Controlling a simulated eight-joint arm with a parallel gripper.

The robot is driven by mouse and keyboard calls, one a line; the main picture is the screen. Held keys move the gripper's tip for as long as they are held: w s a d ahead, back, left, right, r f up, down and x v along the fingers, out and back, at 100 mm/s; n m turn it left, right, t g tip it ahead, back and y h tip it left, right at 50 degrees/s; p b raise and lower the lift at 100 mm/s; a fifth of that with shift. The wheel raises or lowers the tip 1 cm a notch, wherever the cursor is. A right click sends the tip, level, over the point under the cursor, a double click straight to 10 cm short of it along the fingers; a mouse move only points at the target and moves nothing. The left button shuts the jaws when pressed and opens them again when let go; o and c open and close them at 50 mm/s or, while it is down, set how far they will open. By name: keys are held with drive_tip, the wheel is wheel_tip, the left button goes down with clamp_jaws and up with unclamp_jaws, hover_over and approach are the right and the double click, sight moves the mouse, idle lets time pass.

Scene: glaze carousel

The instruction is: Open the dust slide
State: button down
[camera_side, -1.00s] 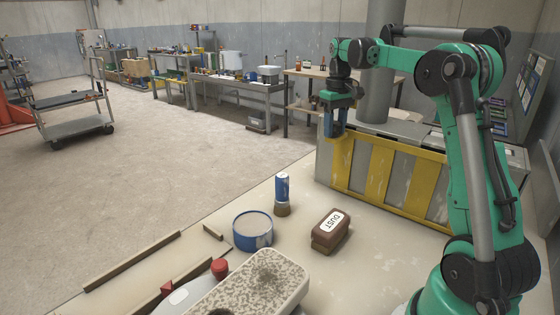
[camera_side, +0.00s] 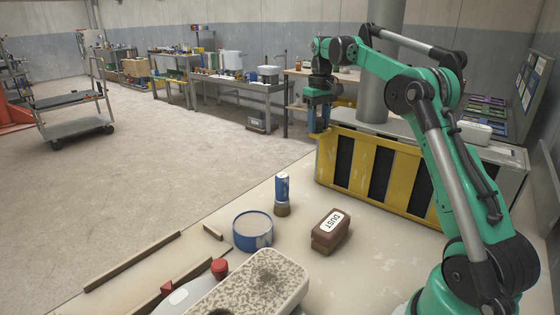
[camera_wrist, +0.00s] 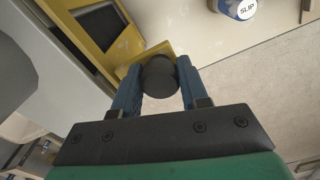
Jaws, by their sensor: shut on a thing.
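The dust slide (camera_side: 362,160) is a yellow slatted panel on the front of a long grey box at the table's back right. Dark openings (camera_side: 382,172) show between its slats. My gripper (camera_side: 319,132) is at the slide's left end, pointing down. In the wrist view, my gripper (camera_wrist: 158,76) has its blue fingers shut on a round black knob (camera_wrist: 160,80) beside the yellow slide (camera_wrist: 103,42). A dark opening also shows there. The knob is hidden in the side view.
A brown block labelled DUST (camera_side: 330,231), a blue tub (camera_side: 253,230) and a blue-topped can (camera_side: 282,188) stand in front of the slide. A speckled slab (camera_side: 250,285) lies at the front. A grey column (camera_side: 375,90) rises behind the box.

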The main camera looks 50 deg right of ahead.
drive_tip(key=shift+c, duration=2.3)
unclamp_jaws()
